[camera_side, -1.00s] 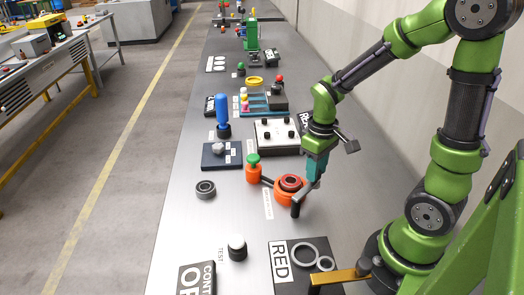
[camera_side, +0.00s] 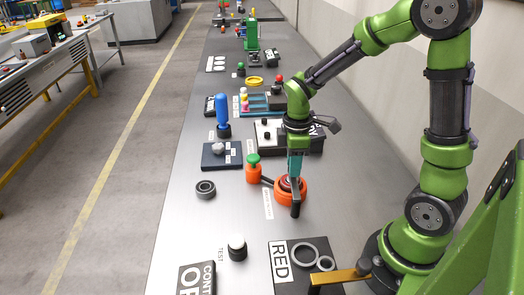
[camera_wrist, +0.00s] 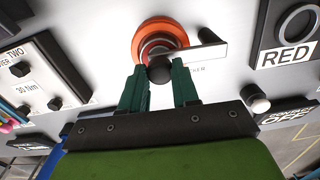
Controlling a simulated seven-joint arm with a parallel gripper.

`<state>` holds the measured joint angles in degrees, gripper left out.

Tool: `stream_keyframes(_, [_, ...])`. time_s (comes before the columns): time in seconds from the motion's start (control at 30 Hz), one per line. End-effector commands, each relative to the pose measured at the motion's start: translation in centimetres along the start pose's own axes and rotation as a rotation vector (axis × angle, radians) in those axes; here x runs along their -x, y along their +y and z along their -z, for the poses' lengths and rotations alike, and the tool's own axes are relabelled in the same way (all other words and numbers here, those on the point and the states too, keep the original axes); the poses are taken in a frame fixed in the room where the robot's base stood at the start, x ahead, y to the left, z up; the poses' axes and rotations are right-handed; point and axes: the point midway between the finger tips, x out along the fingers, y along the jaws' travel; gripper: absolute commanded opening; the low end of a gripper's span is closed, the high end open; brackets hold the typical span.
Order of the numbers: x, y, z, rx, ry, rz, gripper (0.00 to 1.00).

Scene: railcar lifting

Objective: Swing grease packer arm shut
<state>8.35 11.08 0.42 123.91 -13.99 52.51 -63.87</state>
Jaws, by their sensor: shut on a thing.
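The grease packer is an orange round base (camera_side: 291,191) with a red ring in it; it also shows in the wrist view (camera_wrist: 150,30). Its arm reaches from a black post (camera_side: 295,210) at the base's near edge back over the ring; the post also shows in the wrist view (camera_wrist: 208,36). My gripper (camera_side: 294,180) points down over the orange base. In the wrist view its teal fingertips (camera_wrist: 161,76) are on either side of a dark knob (camera_wrist: 158,70), which looks like the arm's end. The fingers hide part of the ring and arm.
An orange canister with a green top (camera_side: 253,170) stands left of the packer. The RED tray (camera_side: 282,274) and white-topped button (camera_side: 237,247) are nearer. A panel (camera_side: 262,135) stands behind.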

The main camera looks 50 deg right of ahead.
Motion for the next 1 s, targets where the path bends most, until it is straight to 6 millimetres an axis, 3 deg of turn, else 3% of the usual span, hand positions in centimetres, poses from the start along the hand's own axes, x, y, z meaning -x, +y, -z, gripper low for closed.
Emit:
stream_keyframes(0.67, [0.15, 0.04, 0.7, 0.071, 0.004, -0.005, 0.0])
stream_keyframes(0.7, [0.15, 0.04, 0.71, 0.071, 0.004, -0.005, 0.32])
stream_keyframes(0.87, [0.11, 0.02, 0.65, 0.069, 0.003, -0.003, 0.56])
stream_keyframes(1.0, [0.06, 0.0, 0.58, 0.067, 0.002, -0.002, 0.56])
